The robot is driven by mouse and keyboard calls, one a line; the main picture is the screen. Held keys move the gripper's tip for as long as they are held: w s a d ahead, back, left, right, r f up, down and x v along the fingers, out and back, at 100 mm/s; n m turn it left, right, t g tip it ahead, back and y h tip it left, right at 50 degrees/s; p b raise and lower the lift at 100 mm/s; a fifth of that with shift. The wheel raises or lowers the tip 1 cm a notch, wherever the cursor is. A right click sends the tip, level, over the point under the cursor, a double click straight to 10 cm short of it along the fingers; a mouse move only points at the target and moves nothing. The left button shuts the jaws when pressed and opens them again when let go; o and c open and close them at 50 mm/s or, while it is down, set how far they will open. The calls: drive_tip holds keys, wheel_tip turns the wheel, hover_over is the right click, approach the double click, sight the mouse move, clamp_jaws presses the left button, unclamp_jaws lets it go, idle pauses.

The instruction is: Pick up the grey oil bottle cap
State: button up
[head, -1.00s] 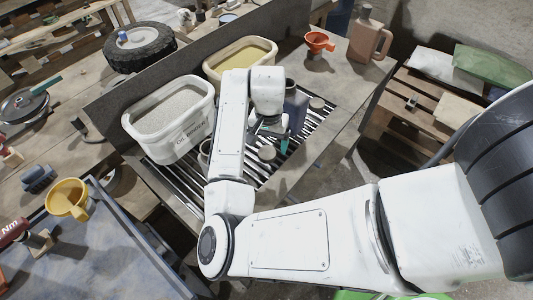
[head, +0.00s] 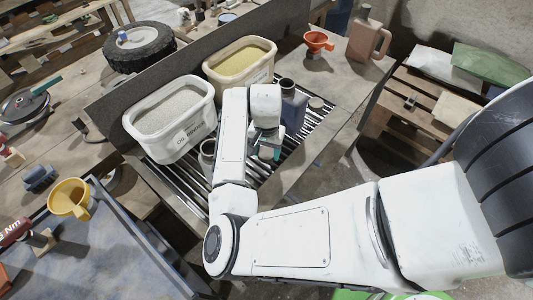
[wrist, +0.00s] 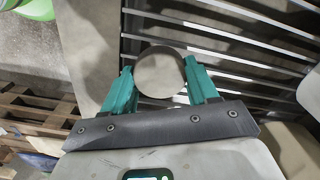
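A round, pale grey cap (wrist: 160,75) shows between the two teal fingers of my gripper (wrist: 161,84) in the wrist view. The fingers are apart, one on each side of the cap and close to its rim; I cannot tell whether they touch it. In the head view my gripper (head: 270,150) is low over the slatted metal grate (head: 225,180), and the cap is mostly hidden by it. A blue-grey bottle with a dark, open neck (head: 291,105) stands on the grate just behind my gripper.
A white tub labelled oil (head: 180,140) and a tub of yellow material (head: 240,75) stand left and behind. A small round beige piece (head: 316,103) is right of the bottle. An orange funnel (head: 318,41) and a brown jug (head: 367,38) are farther back.

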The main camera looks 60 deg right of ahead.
drive_tip(key=c, duration=0.5)
drive_tip(key=shift+r, duration=0.65)
drive_tip(key=s+a+r, duration=0.1)
drive_tip(key=s+r, duration=0.3)
drive_tip(key=s+a+r, duration=0.2)
drive_tip(key=s+r, duration=0.1)
drive_tip(key=s, duration=0.1)
drive_tip(key=s+a+r+b, duration=0.1)
drive_tip(key=s+a+r, duration=0.1)
drive_tip(key=s+r, duration=0.2)
drive_tip(key=shift+s+r, duration=0.35)
drive_tip(key=shift+s, duration=0.25)
